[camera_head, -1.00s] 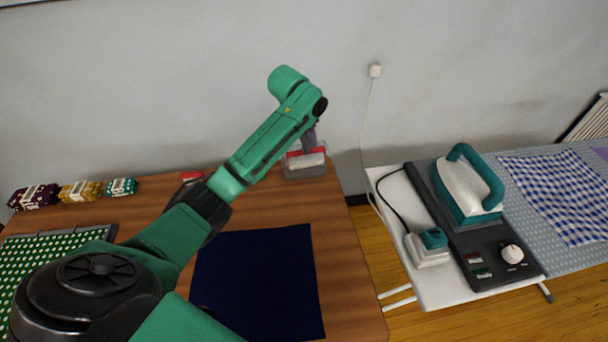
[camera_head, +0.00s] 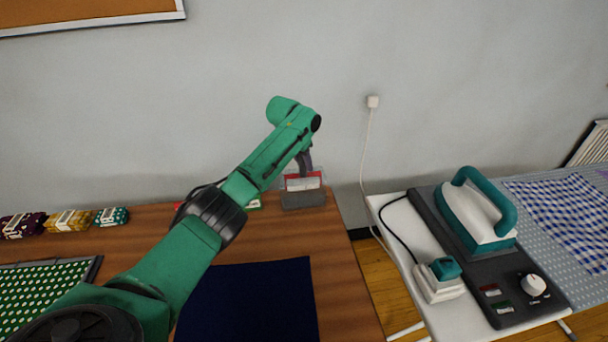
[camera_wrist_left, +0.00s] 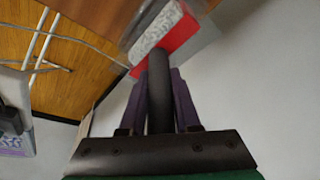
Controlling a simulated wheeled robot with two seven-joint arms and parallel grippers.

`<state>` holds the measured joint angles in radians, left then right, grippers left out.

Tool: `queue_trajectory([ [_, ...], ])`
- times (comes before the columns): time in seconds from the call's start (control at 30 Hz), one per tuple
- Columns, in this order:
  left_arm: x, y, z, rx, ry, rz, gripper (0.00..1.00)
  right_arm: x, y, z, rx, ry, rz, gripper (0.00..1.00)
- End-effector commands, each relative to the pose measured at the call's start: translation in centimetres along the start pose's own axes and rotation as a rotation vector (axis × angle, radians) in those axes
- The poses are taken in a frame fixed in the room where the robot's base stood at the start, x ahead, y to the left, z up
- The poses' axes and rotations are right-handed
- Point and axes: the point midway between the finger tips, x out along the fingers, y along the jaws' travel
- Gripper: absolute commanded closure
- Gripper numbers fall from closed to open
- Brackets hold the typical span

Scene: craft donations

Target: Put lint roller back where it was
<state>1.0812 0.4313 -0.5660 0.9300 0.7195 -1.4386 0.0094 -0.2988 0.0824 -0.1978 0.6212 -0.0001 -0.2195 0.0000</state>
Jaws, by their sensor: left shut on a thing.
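The lint roller has a dark handle (camera_wrist_left: 160,95) and a pale speckled roller with a red part (camera_wrist_left: 152,35), seen in the left wrist view. In the head view its red and white end (camera_head: 303,183) shows at a grey holder (camera_head: 303,201) at the table's back right corner. My left gripper (camera_head: 304,162) is shut on the handle, with purple fingers on both sides of it in the wrist view (camera_wrist_left: 158,90). I cannot tell whether the roller rests in the holder or hovers just above it. My right gripper is not in view.
The wooden table (camera_head: 345,270) holds a dark blue cloth (camera_head: 250,300), a green dotted cloth (camera_head: 40,295) and wrapped bundles (camera_head: 68,221) at the back left.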

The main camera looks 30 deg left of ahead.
Motion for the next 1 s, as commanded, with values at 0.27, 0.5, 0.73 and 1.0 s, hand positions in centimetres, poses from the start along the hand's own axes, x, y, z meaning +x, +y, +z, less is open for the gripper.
queue_trajectory([
  [0.27,4.1,0.0,1.7,0.001,0.0,0.0,1.0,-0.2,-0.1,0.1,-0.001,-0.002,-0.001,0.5],
  [0.5,4.2,0.0,1.7,0.001,0.001,0.0,1.0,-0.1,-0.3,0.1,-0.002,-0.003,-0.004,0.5],
  [0.73,4.8,0.0,2.0,0.0,0.001,0.0,0.66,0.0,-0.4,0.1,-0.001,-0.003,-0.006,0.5],
  [1.0,4.8,0.0,2.0,0.0,0.001,0.0,0.39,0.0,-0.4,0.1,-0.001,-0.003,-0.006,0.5],
])
